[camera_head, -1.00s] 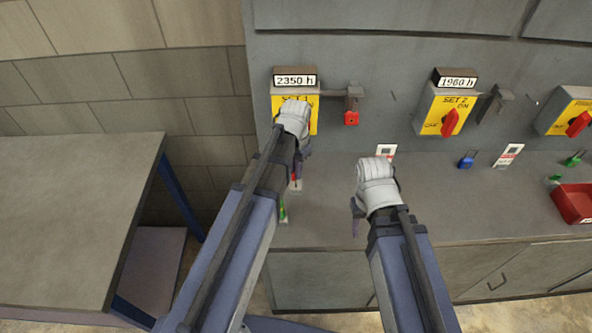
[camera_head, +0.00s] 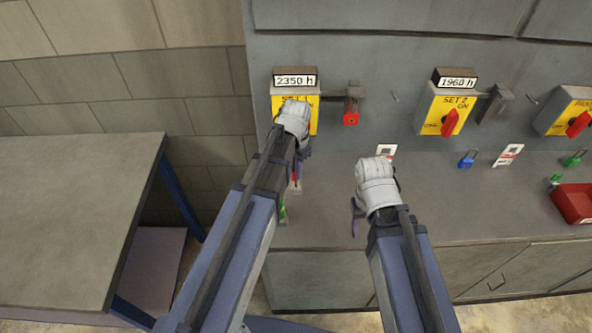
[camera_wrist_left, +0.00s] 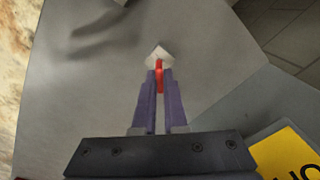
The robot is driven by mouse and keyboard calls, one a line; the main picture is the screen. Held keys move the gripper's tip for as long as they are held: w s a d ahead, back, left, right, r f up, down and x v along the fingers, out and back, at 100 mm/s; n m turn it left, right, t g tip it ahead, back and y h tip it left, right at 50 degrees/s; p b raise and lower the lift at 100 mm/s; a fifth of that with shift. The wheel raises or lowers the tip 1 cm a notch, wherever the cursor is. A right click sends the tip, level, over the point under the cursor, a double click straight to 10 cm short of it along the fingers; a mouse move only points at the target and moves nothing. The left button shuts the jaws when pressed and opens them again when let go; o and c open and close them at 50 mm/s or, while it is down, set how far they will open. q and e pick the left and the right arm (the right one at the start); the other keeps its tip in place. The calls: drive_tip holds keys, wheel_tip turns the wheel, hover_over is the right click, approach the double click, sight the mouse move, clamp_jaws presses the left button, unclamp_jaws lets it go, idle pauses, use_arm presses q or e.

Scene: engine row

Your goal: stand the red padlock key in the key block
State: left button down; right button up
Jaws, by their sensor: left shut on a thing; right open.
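My left gripper (camera_wrist_left: 160,88) is shut on the red key (camera_wrist_left: 159,73), which shows as a narrow red strip between the fingers in the left wrist view. A small pale block (camera_wrist_left: 158,54), seemingly the key block, lies at the fingertips. Whether the key is in or just above it, I cannot tell. In the head view my left wrist partly covers this spot; some red of the key (camera_head: 296,172) shows below it. The red padlock (camera_head: 351,118) hangs beside the left switch box. My right gripper (camera_head: 357,216) is open over the counter, its fingers partly hidden by its wrist.
A blue padlock (camera_head: 467,160), white-and-red tags (camera_head: 508,155), a green padlock (camera_head: 572,159) and a red tray (camera_head: 574,203) lie to the right. Switch boxes (camera_head: 450,110) line the back panel. A separate table (camera_head: 70,220) stands left.

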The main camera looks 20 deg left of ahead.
use_arm(q)
drive_tip(key=shift+f+b, duration=1.9)
use_arm(e)
drive_tip(key=shift+f, duration=1.9)
use_arm(q)
drive_tip(key=c, duration=0.9)
unclamp_jaws()
drive_tip(key=shift+r, duration=0.1)
use_arm(e)
drive_tip(key=shift+r, duration=0.1)
use_arm(q)
wheel_tip(320, 180, up, 8)
drive_tip(key=p, duration=0.8)
use_arm(e)
wheel_tip(320, 180, up, 8)
use_arm(q)
drive_tip(key=shift+f, duration=0.2)
use_arm(e)
drive_tip(key=shift+f, duration=0.2)
